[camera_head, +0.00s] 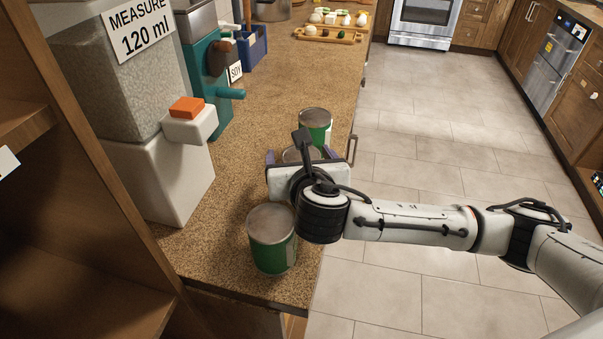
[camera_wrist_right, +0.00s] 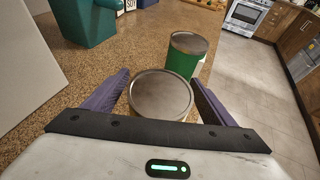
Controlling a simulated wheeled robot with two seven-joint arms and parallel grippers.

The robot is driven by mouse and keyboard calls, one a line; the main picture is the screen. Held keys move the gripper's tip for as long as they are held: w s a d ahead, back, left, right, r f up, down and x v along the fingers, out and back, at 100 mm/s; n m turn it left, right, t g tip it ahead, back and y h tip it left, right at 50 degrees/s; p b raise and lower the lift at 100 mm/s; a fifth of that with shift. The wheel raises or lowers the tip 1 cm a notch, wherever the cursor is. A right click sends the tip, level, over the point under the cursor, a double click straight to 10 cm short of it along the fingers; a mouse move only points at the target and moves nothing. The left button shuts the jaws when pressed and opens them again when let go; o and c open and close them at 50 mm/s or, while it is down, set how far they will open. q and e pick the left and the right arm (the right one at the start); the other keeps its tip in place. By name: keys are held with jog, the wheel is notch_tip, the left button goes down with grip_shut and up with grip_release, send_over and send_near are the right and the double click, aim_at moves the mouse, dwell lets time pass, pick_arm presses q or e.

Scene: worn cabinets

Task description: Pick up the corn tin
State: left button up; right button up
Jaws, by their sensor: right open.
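Several similar tins with metal lids stand on the speckled counter; I cannot read which is the corn tin. One tin (camera_head: 300,153) is mostly hidden by my right gripper (camera_head: 299,156) in the head view. In the right wrist view, this tin's round lid (camera_wrist_right: 161,94) lies between the two purple fingers, which are open on either side of it. A green tin (camera_head: 315,126) stands just beyond, and shows in the right wrist view (camera_wrist_right: 184,57). Another green tin (camera_head: 272,240) stands nearer the counter's front end. My left gripper is not in view.
A white dispenser (camera_head: 160,175) marked "MEASURE 120 ml" and a teal dispenser (camera_head: 207,85) line the counter's left side. A blue bin (camera_head: 252,47) and a wooden tray (camera_head: 325,34) stand farther back. Open tiled floor (camera_head: 430,160) lies to the right.

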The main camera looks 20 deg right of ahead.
jog(key=shift+w+f, duration=0.15)
jog(key=shift+w, duration=0.2)
jog(key=c, duration=1.5)
